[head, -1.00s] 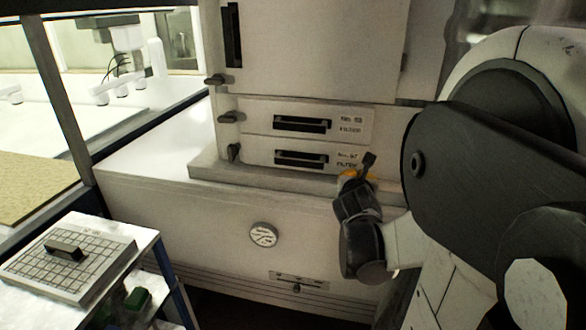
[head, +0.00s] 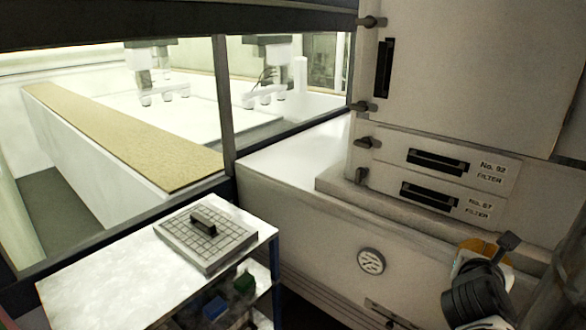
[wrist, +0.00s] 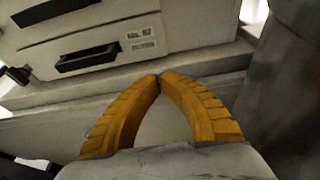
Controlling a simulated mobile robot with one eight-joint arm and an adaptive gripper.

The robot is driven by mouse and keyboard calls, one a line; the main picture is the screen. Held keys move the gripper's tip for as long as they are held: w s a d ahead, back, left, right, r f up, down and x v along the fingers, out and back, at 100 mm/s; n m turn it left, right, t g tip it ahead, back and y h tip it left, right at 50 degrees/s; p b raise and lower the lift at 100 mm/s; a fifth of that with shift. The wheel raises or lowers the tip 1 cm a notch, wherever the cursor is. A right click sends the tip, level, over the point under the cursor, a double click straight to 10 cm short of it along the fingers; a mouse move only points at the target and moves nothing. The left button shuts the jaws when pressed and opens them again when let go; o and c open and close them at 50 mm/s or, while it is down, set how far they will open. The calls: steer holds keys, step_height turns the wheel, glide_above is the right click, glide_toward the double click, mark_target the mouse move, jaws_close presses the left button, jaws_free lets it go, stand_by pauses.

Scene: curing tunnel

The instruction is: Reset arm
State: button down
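My gripper (head: 478,246) shows at the lower right of the head view, in front of the white cabinet below the filter drawers. In the wrist view, its two ribbed orange fingers (wrist: 159,78) come together at the tips. Nothing shows between them, so it is shut and empty. The dark wrist housing hides part of the fingers in the head view. The lower filter drawer (head: 462,203), with its black handle, is behind and above the gripper; it also shows in the wrist view (wrist: 110,52). The gripper appears apart from it.
The upper filter drawer (head: 488,168) is closed, with dark latches at its left. A gridded filter panel (head: 185,240) with a black handle lies on the cart top (head: 100,285) at lower left. A ledge (head: 335,184) juts out below the drawers. A windowed tunnel stands behind.

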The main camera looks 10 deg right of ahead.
steer(key=w+a+f+m+y+b, duration=0.3)
steer(key=a+f+m+y+b, duration=0.3)
steer(key=a+f+m+b, duration=1.15)
steer(key=s+a+f+m+g+y+b, duration=0.1)
steer(key=s+a+f+m+y+b, duration=0.1)
steer(key=a+f+m, duration=0.2)
steer(key=s+a+f+m+g+y+b, duration=0.1)
steer(key=s+a+f+m+y+b, duration=0.1)
steer(key=a+f, duration=0.4)
steer(key=a+m+y+b, duration=0.1)
steer(key=a+m, duration=0.1)
steer(key=a, duration=0.1)
steer(key=shift+a+f+y, duration=0.15)
steer(key=shift+f+y, duration=0.15)
